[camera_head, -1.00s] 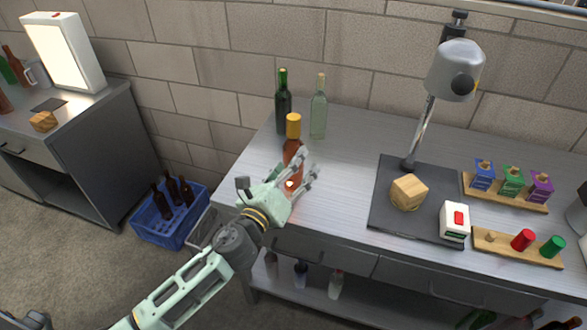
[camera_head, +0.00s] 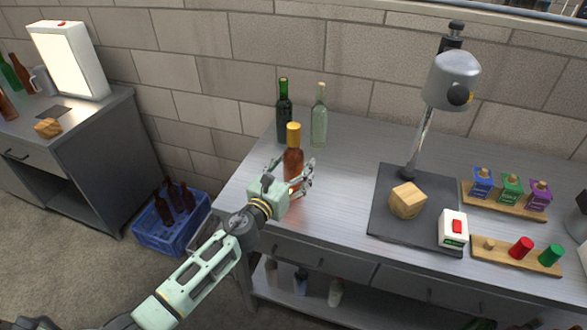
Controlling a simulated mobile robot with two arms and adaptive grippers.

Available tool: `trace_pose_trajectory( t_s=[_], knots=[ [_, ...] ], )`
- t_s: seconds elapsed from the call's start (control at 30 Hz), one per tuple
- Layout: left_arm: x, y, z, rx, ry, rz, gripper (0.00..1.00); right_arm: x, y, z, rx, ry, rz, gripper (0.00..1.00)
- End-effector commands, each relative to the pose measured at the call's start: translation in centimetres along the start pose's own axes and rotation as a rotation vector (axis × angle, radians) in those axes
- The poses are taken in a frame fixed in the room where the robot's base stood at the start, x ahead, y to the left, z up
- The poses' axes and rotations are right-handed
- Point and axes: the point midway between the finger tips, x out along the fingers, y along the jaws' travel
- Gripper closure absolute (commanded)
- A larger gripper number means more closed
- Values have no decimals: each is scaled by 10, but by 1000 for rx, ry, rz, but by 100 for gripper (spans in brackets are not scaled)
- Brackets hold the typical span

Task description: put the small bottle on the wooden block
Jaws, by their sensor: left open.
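A small brown bottle with a yellow cap (camera_head: 292,156) stands upright near the left end of the metal worktable. A wooden block (camera_head: 407,201) sits on the dark mat to its right, with nothing on top. My left gripper (camera_head: 304,182) is open at the lower part of the brown bottle. My right gripper is not in view.
A green bottle (camera_head: 284,112) and a clear bottle (camera_head: 319,118) stand behind. A lamp-like stand (camera_head: 425,130) rises behind the block. A red-buttoned white box (camera_head: 453,229) stands beside the block. The tabletop between bottle and mat (camera_head: 392,233) is clear.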

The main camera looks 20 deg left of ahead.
Motion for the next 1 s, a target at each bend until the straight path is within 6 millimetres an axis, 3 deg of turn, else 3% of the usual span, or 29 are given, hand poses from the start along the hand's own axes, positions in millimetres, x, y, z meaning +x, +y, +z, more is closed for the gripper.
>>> trace_pose_trajectory(
  t_s=[0.3, 1.0],
  knots=[
    [6, 0, 0, 0, 0, 0, 32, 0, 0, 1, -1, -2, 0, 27],
    [5, 0, 0, 0, 0, 0, 93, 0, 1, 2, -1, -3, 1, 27]
  ],
)
